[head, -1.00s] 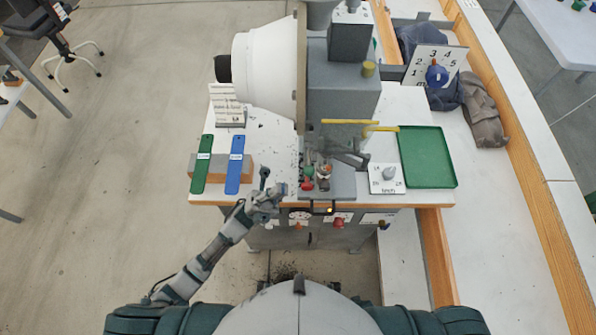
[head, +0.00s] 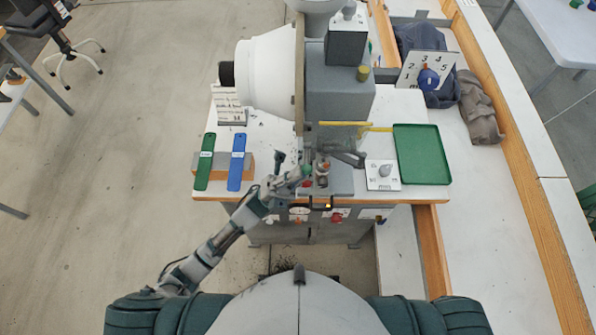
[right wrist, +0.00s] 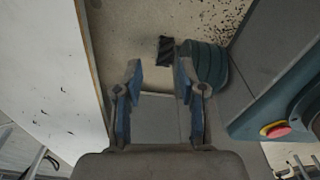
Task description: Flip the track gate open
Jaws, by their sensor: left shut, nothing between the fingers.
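The eyelet press (head: 338,95) stands on the white-topped bench, a grey column with a big white housing on its left. At its lower front is a small work area with a red part (head: 306,182), a metal post (head: 323,170) and a dark lever-like piece (head: 348,156). I cannot tell for certain which piece is the track gate. My left gripper (head: 302,172) is shut and empty at the left side of this work area, partly overlapping it. Whether it touches anything is unclear. My right gripper (right wrist: 158,85) is open and empty in the right wrist view, away from the press.
A green strip (head: 204,162) and a blue strip (head: 237,162) lie on a block at the bench's left. A green tray (head: 422,155) and a white dial plate (head: 383,175) are at the right. A yellow bar (head: 345,124) crosses the press front. Knobs line the bench front.

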